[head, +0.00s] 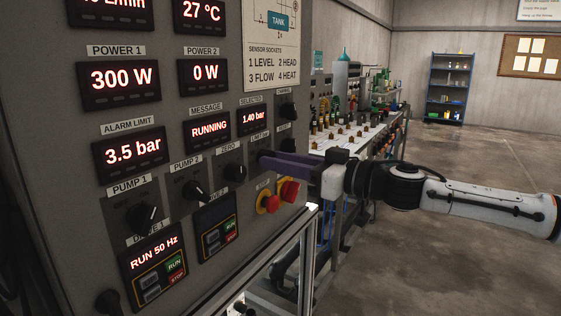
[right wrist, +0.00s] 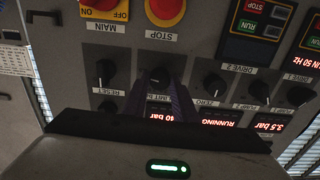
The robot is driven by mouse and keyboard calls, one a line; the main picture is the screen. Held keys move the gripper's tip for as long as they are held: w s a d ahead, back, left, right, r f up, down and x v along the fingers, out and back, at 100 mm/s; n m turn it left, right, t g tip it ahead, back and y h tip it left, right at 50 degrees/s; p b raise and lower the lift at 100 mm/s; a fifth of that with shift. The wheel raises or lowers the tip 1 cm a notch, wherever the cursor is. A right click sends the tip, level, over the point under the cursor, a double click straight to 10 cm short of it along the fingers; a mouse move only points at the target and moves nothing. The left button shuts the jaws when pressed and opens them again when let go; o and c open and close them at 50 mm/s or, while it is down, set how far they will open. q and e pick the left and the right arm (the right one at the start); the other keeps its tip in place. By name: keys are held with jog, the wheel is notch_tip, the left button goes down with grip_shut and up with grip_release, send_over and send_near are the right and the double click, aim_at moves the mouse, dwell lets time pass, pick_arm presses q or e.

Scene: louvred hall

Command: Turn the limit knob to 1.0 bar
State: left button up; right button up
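The limit knob (right wrist: 156,75) is on the grey control panel, beside the label LIMIT BAR. It is mostly hidden by the purple fingers of my right gripper (right wrist: 162,88), which reach the panel on both sides of it and look shut on it. In the head view my right gripper (head: 268,158) comes in from the right and covers the knob. The SELECTED display (head: 252,118) above reads 1.40 bar. The ALARM LIMIT display (head: 132,151) reads 3.5 bar, and the MESSAGE display (head: 207,130) reads RUNNING. My left gripper is not in view.
Below the right gripper are a red stop button (head: 289,191) and a red knob on yellow (head: 269,204). The zero knob (head: 234,171) and pump 2 knob (head: 194,190) sit to the left. A bench (head: 372,140) with bottles stands behind. The floor at right is clear.

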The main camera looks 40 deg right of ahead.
jog(key=shift+n, duration=0.3)
jog(key=shift+m+p, duration=1)
jog(key=shift+m, duration=15.4)
jog(key=o, duration=1)
jog(key=shift+r, duration=0.1)
